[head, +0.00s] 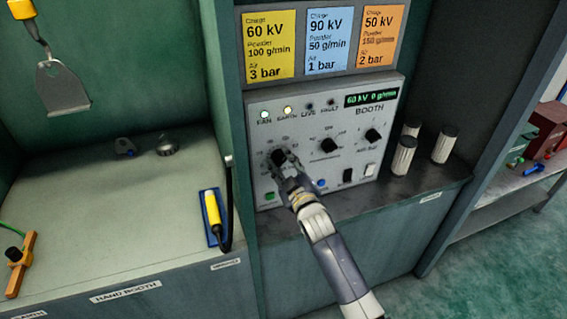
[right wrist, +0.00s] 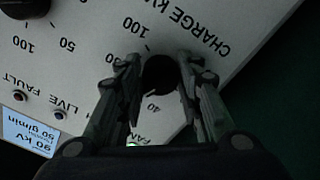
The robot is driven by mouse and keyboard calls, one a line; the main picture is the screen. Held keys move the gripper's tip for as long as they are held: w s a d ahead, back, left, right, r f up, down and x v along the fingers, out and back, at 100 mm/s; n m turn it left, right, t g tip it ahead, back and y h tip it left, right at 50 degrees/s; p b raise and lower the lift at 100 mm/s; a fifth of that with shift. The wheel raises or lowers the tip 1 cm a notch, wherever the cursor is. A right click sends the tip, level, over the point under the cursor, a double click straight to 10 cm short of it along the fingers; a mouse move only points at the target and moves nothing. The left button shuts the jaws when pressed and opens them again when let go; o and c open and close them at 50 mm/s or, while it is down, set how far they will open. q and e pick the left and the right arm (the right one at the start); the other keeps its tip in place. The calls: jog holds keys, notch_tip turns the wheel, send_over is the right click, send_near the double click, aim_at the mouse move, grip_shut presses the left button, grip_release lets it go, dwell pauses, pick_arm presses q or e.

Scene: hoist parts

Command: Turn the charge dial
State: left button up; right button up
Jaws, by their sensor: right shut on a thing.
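The charge dial is a black knob (head: 278,157) at the left of the booth control panel (head: 265,118). In the right wrist view the black charge dial (right wrist: 160,74) sits between the two fingers, beside the printed words CHARGE KV. My right gripper (head: 287,166) reaches the panel from below and is shut on the dial. Its fingers (right wrist: 157,72) flank the knob on both sides. The gripper covers part of the dial in the head view, and its pointer is hidden. The green display (head: 371,98) reads 60 kV 0 g/min. My left gripper is not in view.
Two more black knobs, the middle one (head: 330,145) and the right one (head: 373,136), sit on the panel. Yellow, blue and orange cards (head: 328,42) hang above. Three white canisters (head: 404,155) stand right of the panel. A yellow-handled tool (head: 212,208) lies left.

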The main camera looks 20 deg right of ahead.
dwell(0.4)
jog(key=o, duration=1.1)
jog(key=shift+c, duration=0.2)
jog(key=s, duration=1.2)
jog(key=shift+d, duration=0.2)
jog(key=shift+f, duration=0.15)
